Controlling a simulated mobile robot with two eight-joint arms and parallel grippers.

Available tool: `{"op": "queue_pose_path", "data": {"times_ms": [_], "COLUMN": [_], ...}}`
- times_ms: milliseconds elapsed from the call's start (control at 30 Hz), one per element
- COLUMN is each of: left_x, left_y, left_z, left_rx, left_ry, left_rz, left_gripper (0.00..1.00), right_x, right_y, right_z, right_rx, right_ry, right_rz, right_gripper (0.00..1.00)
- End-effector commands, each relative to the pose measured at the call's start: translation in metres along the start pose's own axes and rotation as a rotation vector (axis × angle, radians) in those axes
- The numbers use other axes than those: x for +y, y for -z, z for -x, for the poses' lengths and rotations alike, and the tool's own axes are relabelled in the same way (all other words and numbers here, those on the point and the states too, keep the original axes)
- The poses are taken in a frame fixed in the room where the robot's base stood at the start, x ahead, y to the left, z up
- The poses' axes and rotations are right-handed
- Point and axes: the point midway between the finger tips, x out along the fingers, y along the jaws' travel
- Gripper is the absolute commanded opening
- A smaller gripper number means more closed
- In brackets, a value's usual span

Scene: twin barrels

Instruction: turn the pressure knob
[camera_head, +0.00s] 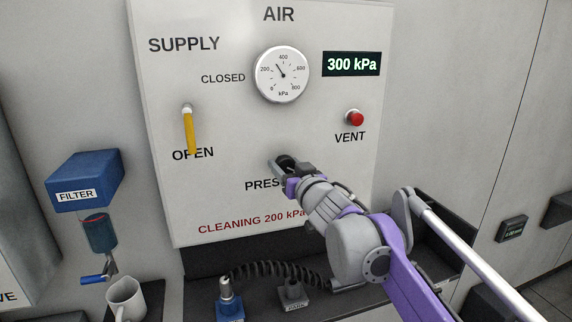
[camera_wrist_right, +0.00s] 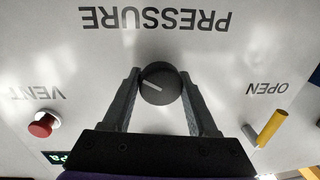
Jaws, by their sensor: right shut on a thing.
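The pressure knob (camera_wrist_right: 160,85) is a round dark knob with a pale pointer line, on the white air panel (camera_head: 225,120) below the gauge. My right gripper (camera_head: 282,165) reaches it from the lower right in the head view and hides most of it and part of its label. In the right wrist view, which is upside down, the fingers of my right gripper (camera_wrist_right: 160,80) are on both sides of the knob, shut on it. The pressure gauge (camera_head: 281,74) needle points between 200 and 400. The green display (camera_head: 351,64) reads 300 kPa. My left gripper is out of view.
The yellow supply lever (camera_head: 189,133) hangs down to OPEN. A red vent button (camera_head: 355,118) is right of the knob. Red text reads CLEANING 200 kPa. A blue filter (camera_head: 85,180), a mug (camera_head: 126,298) and a black hose (camera_head: 275,270) are below left.

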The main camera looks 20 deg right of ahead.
Motion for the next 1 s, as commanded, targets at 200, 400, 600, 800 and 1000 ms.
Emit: {"op": "queue_pose_path", "data": {"times_ms": [200,400,600,800,1000], "left_x": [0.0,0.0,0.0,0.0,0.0], "left_y": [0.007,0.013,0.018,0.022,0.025], "left_z": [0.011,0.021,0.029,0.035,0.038], "left_rx": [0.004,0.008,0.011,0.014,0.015], "left_ry": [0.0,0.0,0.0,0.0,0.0], "left_rz": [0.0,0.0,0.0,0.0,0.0], "left_gripper": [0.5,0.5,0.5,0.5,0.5], "right_x": [-0.001,-0.001,-0.001,-0.002,-0.001], "right_y": [0.002,0.002,0.002,0.002,0.001], "right_z": [0.0,0.0,0.0,0.0,0.0], "right_rx": [-0.013,-0.027,-0.041,-0.051,-0.058], "right_ry": [-0.001,-0.002,-0.004,-0.006,-0.007], "right_rz": [0.156,0.331,0.489,0.611,0.684], "right_gripper": [0.03,0.03,0.03,0.03,0.03]}}
